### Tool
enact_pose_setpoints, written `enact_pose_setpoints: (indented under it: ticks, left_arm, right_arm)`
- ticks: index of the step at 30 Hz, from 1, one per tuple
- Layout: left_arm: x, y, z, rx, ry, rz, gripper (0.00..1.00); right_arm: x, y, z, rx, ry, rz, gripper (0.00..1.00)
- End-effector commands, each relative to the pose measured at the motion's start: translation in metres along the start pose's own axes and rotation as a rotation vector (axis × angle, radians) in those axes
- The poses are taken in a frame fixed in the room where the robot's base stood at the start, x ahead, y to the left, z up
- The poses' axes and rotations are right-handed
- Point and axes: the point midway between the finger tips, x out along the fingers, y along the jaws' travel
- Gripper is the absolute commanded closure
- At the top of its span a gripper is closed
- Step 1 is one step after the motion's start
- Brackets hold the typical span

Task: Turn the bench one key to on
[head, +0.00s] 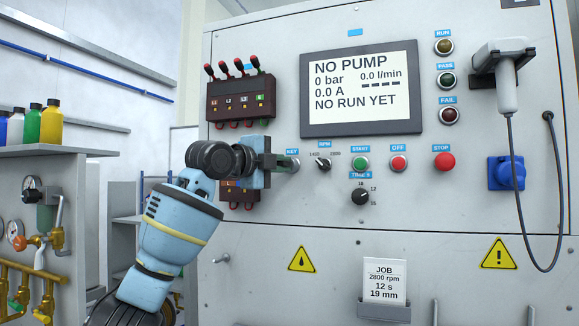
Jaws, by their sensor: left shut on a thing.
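The bench panel (330,215) is a light grey upright face. The key switch (293,164) sits on it under a blue KEY label (292,152), left of the RPM selector (323,164). My left gripper (280,162) reaches in from the left with its fingers at the key switch, shut on the key. The key itself and its exact angle are mostly hidden by the fingers. My right gripper is not in view.
A screen (361,88) reads NO PUMP and NO RUN YET. Start (361,163), off (398,162) and red stop (444,162) buttons lie to the right. Red-levered breakers (240,97) are above my gripper. A job card (384,279) stands below. A handheld device (506,80) hangs at the right.

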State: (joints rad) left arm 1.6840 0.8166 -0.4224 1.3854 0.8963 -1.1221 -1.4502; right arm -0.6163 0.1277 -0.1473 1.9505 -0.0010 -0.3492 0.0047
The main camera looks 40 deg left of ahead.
Motion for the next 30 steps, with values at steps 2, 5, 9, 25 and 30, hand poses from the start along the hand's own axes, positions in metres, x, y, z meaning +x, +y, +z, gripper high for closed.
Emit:
enact_pose_setpoints:
  ticks: [2,5,9,25,30]
  left_arm:
    - [0.0,0.001,0.0,-0.001,0.001,0.001,1.0]
    - [0.001,0.001,0.0,-0.002,0.001,0.001,0.84]
    - [0.0,0.001,0.0,-0.003,0.001,0.0,0.66]
    - [-0.021,0.001,0.001,-0.001,-0.002,-0.001,0.64]
    - [-0.048,0.001,0.001,-0.002,-0.002,-0.001,0.64]
  right_arm:
    - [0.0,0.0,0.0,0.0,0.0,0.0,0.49]
    - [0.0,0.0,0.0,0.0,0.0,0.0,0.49]
    - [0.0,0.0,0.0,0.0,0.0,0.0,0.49]
    - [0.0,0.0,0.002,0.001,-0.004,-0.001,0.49]
    - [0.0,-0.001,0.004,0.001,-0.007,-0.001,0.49]
